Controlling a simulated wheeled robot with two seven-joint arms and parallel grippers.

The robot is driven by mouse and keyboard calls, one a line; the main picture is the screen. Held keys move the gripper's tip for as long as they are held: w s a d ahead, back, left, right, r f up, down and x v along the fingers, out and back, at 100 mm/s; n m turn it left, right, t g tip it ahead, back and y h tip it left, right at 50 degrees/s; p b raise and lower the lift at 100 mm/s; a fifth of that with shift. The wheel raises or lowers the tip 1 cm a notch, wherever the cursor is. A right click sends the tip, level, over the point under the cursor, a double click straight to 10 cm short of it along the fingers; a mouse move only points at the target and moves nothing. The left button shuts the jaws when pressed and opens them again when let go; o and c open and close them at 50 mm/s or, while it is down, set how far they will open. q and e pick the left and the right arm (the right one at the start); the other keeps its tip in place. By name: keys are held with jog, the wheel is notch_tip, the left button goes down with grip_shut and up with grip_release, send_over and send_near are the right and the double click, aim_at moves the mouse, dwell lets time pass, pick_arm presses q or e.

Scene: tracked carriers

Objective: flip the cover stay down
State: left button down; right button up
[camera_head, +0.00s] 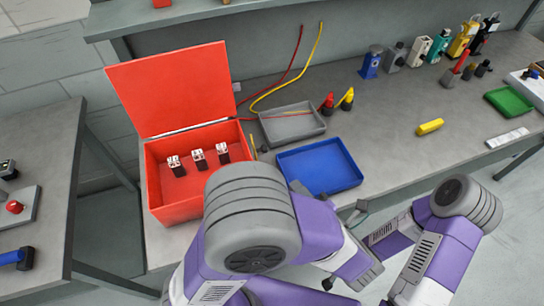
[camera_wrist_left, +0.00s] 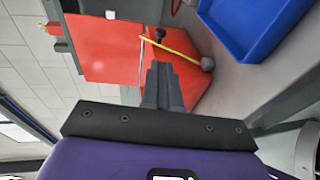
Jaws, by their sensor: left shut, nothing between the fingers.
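The red box (camera_head: 158,190) stands on the bench with its red cover (camera_head: 172,88) raised at the back. A thin yellow rod, which looks like the cover stay (camera_head: 253,147), shows at the box's right side. In the left wrist view the stay (camera_wrist_left: 178,49) runs slantwise across the box's red side (camera_wrist_left: 193,83) to a grey knob. My left gripper (camera_wrist_left: 164,70) is shut and empty, its fingers pointing at the box's side below the stay. A gap between them cannot be judged. My arm hides most of this gripper in the head view. My right gripper is not visible.
Several small white-and-black parts (camera_head: 198,158) sit inside the box. A grey tray (camera_head: 292,122) and a blue tray (camera_head: 320,166) lie to its right. Red and yellow wires (camera_head: 320,45) run behind. Several small devices line the bench's back right.

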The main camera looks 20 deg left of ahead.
aim_at(266, 151)
pick_arm(q)
jog(key=b+x, duration=0.4)
jog(key=x, duration=0.9)
jog(key=shift+w+a+f+b, duration=0.1)
jog(key=shift+w+a+b, duration=0.1)
jog(key=shift+b, duration=0.15)
